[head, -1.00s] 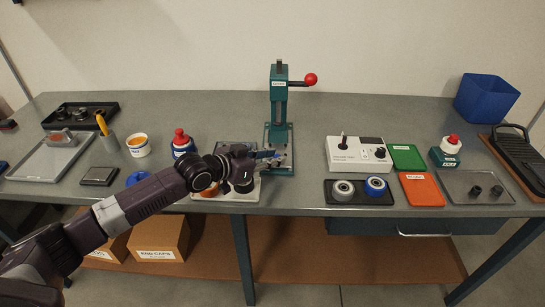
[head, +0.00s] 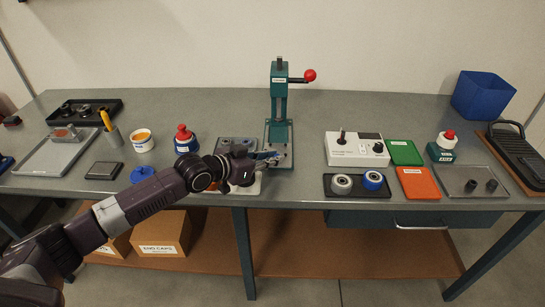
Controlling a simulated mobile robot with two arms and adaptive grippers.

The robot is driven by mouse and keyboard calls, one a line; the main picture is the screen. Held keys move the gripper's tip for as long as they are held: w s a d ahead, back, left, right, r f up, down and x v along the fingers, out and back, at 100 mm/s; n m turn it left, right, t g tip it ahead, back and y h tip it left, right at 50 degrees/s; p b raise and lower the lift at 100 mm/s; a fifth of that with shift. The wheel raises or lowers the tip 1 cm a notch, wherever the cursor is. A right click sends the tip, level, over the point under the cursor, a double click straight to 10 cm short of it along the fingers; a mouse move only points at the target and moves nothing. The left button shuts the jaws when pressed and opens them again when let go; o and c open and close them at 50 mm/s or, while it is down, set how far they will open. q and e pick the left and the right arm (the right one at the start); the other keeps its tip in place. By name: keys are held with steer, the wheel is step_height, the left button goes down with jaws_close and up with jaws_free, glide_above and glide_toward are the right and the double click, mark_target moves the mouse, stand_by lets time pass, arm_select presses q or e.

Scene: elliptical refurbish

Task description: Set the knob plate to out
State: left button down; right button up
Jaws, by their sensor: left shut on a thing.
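My left gripper (head: 270,157) is at the front of the teal lever press (head: 280,95), low over its base plate (head: 288,130). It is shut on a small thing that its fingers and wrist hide. A light plate (head: 251,189) with dark round parts lies under my wrist, left of the press, and is largely covered. I cannot tell whether it is the knob plate. A white control box (head: 342,158) with a dark knob (head: 378,147) and an upright lever stands right of the press. My right gripper does not show.
A red-topped bottle (head: 185,140), an orange-filled tub (head: 141,140) and a blue lid (head: 142,173) stand left of the gripper. A black tray with two rollers (head: 358,193), green (head: 405,152) and orange (head: 418,182) plates lie right. Bench between press and box is clear.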

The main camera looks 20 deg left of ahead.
arm_select(q)
steer(key=c, duration=2.2)
jaws_free()
steer(key=shift+s+d+f, duration=0.1)
steer(key=shift+f, duration=0.05)
steer(key=o, duration=0.3)
steer(key=shift+d+r, duration=0.1)
steer(key=shift+r, duration=0.1)
steer(key=shift+s, duration=0.1)
steer(key=shift+s+a+r, duration=0.1)
steer(key=shift+s+a, duration=0.2)
steer(key=shift+a, duration=0.1)
steer(key=v, duration=1.1)
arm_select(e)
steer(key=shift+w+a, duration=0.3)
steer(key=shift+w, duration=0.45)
arm_select(q)
steer(key=shift+d, duration=0.15)
